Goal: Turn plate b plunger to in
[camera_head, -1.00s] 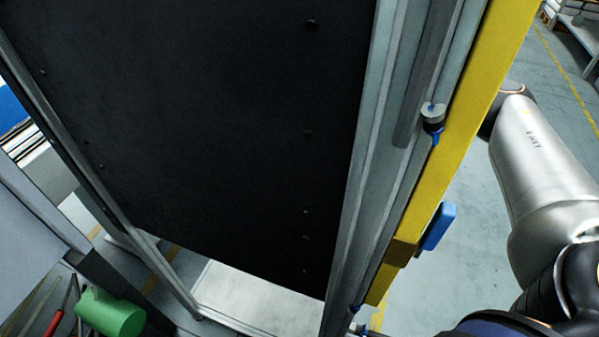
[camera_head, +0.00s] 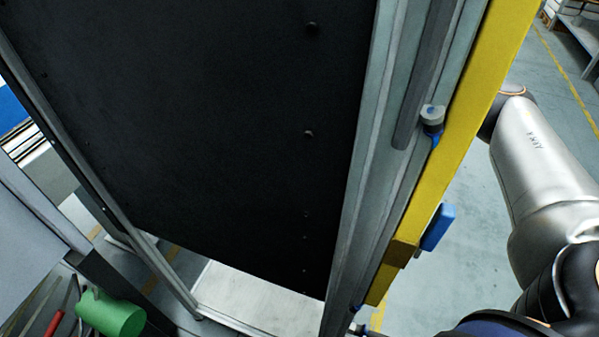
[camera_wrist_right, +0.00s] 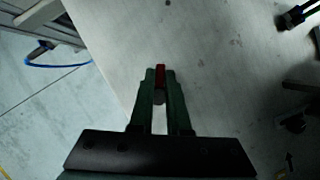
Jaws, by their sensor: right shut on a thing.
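In the right wrist view, my right gripper (camera_wrist_right: 160,82) is shut on a small red piece (camera_wrist_right: 160,72) with a paler part below it, in front of a pale grey plate (camera_wrist_right: 215,50). I take the red piece to be a plunger, but no label shows which plate it belongs to. Its inner or outer setting cannot be read. In the head view my right arm (camera_head: 545,160) reaches behind the yellow post, and its gripper is hidden there. My left gripper is in neither view.
A black panel (camera_head: 200,120) in a metal frame fills the head view. A yellow post (camera_head: 462,130) carries a blue box (camera_head: 438,228) at the right. A green cylinder (camera_head: 112,314) lies at lower left. A dark fitting (camera_wrist_right: 297,15) sits at the wrist view's upper right.

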